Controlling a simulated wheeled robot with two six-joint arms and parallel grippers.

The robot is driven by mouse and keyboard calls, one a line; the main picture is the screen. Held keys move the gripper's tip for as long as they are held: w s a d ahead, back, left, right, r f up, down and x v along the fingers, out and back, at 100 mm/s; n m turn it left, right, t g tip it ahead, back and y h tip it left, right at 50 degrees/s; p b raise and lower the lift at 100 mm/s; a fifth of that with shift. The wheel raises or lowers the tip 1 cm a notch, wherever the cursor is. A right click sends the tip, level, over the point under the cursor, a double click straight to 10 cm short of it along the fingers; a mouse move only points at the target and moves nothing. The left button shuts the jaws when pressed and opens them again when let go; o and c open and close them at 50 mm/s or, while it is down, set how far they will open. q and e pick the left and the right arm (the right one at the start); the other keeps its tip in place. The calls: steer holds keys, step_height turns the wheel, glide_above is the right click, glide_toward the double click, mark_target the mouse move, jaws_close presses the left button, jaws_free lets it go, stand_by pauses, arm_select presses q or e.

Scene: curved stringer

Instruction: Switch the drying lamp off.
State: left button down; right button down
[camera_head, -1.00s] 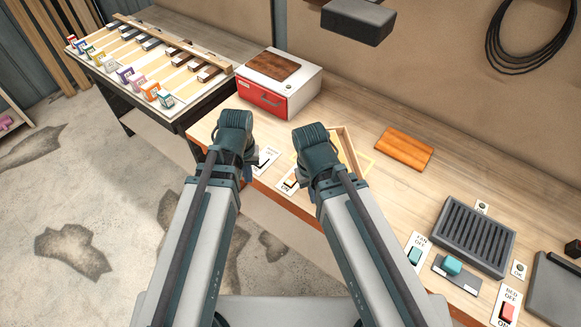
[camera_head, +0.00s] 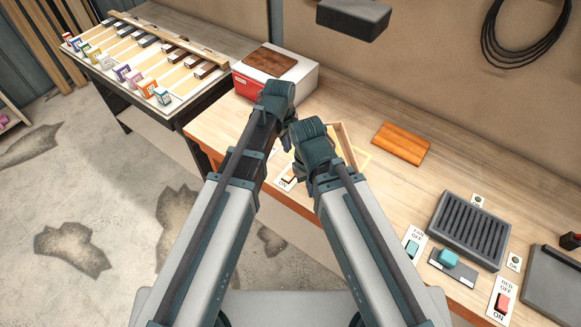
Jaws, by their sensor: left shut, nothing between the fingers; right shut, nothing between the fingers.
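A dark grey box (camera_head: 354,18) hangs above the bench at the top; it may be the drying lamp, and its underside does not show. A white switch plate (camera_head: 285,183) with "ON" on it lies on the bench's front part, partly covered by my arms; the rest of its lettering is hidden. My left gripper (camera_head: 284,140) is shut and empty, above the bench in front of the red-and-white box. My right gripper (camera_head: 303,178) is shut and empty, just right of the switch plate. Both sets of fingertips are largely hidden behind the wrists.
A fan switch (camera_head: 413,247), a teal knob (camera_head: 449,259), a bed switch (camera_head: 502,302) and a slotted grey unit (camera_head: 471,230) are at the right. A red-and-white box (camera_head: 275,75), a wooden frame (camera_head: 350,148) and a brown block (camera_head: 401,144) stand behind my grippers.

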mark_target(291, 172)
arm_select(q)
steer(key=shift+f, duration=0.1)
stand_by(0.3)
steer(key=f+b, duration=0.4)
steer(key=w+f+b, duration=0.1)
steer(key=f+b, duration=0.4)
steer(key=d+f+b, duration=0.1)
steer(key=f+b, duration=0.3)
steer(key=b, duration=0.1)
steer(key=shift+w+f, duration=0.2)
steer(key=shift+f, duration=0.15)
steer(key=shift+f, duration=0.1)
steer(key=shift+d+f, duration=0.1)
steer(key=shift+f, duration=0.05)
steer(key=shift+s, duration=0.1)
steer(key=shift+s+a+r, duration=0.25)
steer(key=shift+s+a, duration=0.3)
